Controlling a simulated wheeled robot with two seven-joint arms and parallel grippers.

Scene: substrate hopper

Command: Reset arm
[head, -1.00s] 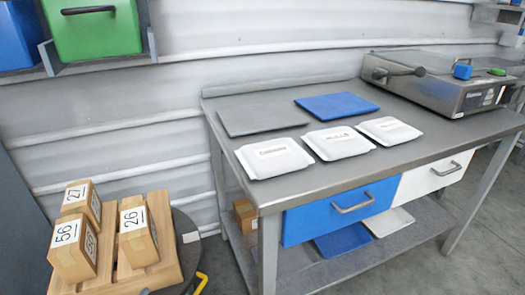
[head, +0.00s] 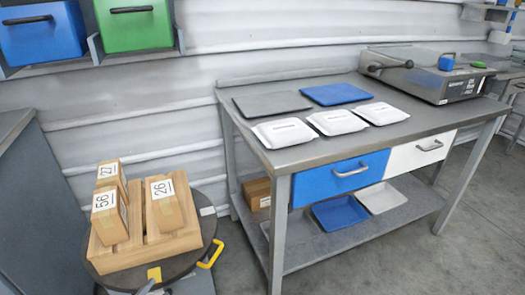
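Neither of my grippers shows in the head view, and no arm comes into the picture. A steel workbench (head: 400,137) stands in the middle and right. Three white packs (head: 283,133) with printed labels lie in a row along its front part. A grey board (head: 272,103) and a blue board (head: 339,94) lie flat behind them. A steel machine with a lever (head: 425,75) stands at the bench's right end, with a blue and a green part on it.
A round dark turntable (head: 208,218) with a yellow handle (head: 211,254) carries a wooden rack (head: 140,255) of cartons numbered 56, 27 and 26. Blue and green bins (head: 132,24) sit on a wall shelf. Trays (head: 340,212) and a carton (head: 257,193) lie on the bench's lower shelf. Floor shows at right.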

